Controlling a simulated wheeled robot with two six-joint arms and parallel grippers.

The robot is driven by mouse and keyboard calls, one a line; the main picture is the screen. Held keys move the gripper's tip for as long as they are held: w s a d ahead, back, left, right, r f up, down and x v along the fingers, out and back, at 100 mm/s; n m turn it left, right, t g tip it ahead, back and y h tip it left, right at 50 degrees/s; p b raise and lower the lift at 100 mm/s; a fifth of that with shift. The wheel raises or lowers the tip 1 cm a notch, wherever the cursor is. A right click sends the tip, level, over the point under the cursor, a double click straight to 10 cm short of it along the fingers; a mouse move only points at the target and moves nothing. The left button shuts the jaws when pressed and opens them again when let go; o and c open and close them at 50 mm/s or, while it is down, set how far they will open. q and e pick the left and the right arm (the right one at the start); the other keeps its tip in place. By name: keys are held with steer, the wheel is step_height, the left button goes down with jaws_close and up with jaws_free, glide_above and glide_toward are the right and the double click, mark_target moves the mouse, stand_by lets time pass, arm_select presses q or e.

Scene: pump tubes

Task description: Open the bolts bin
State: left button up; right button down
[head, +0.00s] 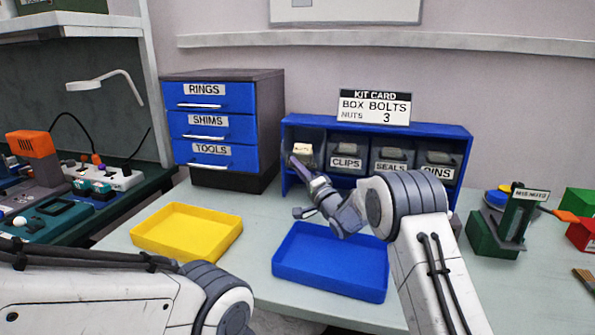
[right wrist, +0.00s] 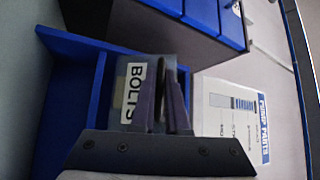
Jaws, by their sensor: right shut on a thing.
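The bolts bin (head: 306,139) is the leftmost dark, see-through bin in the blue rack (head: 463,142). My right gripper (head: 292,161) is at its front, and its fingers partly cover it. In the right wrist view the white BOLTS label (right wrist: 133,95) on the bin (right wrist: 150,65) shows beside my fingers (right wrist: 168,90). They are shut on what looks like the bin's front handle, which they hide. In the head view the bin front looks different from its neighbours, but how far it is tilted I cannot tell. My left gripper is out of view; only its arm shows.
The clips bin (head: 346,160), seals bin (head: 391,164) and pins bin (head: 437,170) sit in the same rack. A drawer cabinet (head: 264,130) stands to its left. A blue tray (head: 330,265) and yellow tray (head: 187,232) lie in front. A green stand (head: 497,230) is to the right.

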stand_by(0.4)
steer(key=c, duration=0.9)
jaws_free()
steer(key=shift+s, duration=0.1)
steer(key=shift+b+v, duration=0.45)
steer(key=shift+v, duration=3.3)
